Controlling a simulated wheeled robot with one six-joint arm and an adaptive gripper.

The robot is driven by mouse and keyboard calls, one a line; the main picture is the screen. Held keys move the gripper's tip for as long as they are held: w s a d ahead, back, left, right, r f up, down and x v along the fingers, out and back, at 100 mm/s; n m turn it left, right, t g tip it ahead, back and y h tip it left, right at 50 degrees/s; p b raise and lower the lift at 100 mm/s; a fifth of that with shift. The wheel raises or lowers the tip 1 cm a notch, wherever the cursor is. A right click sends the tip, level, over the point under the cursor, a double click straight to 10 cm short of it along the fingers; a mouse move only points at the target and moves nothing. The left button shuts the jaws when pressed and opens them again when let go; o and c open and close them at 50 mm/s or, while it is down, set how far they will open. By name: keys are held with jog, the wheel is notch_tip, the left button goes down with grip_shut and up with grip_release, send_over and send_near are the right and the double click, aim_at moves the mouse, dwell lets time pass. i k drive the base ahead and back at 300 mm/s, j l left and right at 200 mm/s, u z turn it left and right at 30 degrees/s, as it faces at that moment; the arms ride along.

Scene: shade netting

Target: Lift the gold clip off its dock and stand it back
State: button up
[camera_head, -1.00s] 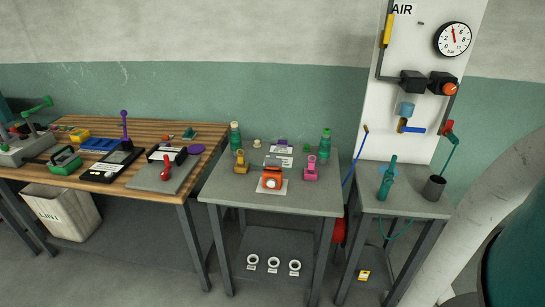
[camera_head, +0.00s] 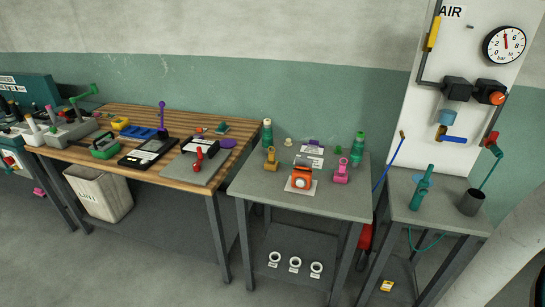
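The gold clip (camera_head: 271,160) stands upright at the left side of the small grey table (camera_head: 262,190), in front of a green bottle-like item (camera_head: 267,134). I cannot tell its dock apart from the table top at this size. A pink clip (camera_head: 341,172) of similar shape stands to the right on the same table. An orange device (camera_head: 301,178) sits on a white sheet between the two clips. My gripper is not in view.
A wooden bench (camera_head: 180,130) with tools stands to the left. A white bin (camera_head: 99,194) is under the bench.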

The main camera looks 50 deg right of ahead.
aim_at(271, 154)
jog(key=i+j+z, duration=0.1)
jog(key=z, duration=0.25)
jog(key=i+j+z, duration=0.1)
jog(key=j+z, duration=0.15)
jog(key=z, duration=0.15)
